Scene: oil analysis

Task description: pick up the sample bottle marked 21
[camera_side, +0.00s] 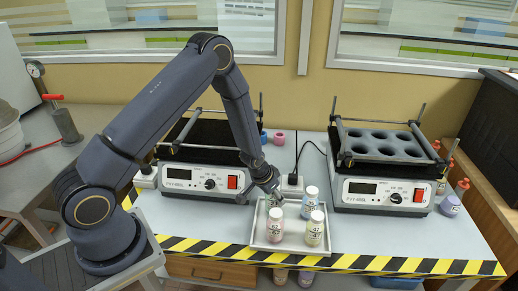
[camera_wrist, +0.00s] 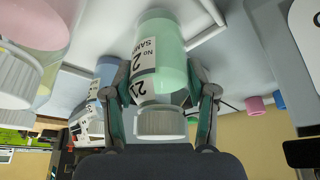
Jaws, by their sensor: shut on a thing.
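My gripper (camera_side: 273,194) is over the back left part of a pale tray (camera_side: 257,241) in the side view. In the wrist view my gripper (camera_wrist: 161,105) has its two fingers against the sides of a green bottle (camera_wrist: 172,40) with a white ribbed cap. Its label shows "No" and "21", and the bottle appears cap-down in this picture. In the side view this bottle is mostly hidden by the gripper, so I cannot tell whether it touches the tray.
In the tray stand a pink bottle (camera_side: 275,226), a yellow bottle (camera_side: 315,230) marked 47 and a blue bottle (camera_side: 309,203), close to the gripper. Two shaker machines (camera_side: 383,190) (camera_side: 203,178) stand behind. A striped edge (camera_side: 400,264) bounds the table front.

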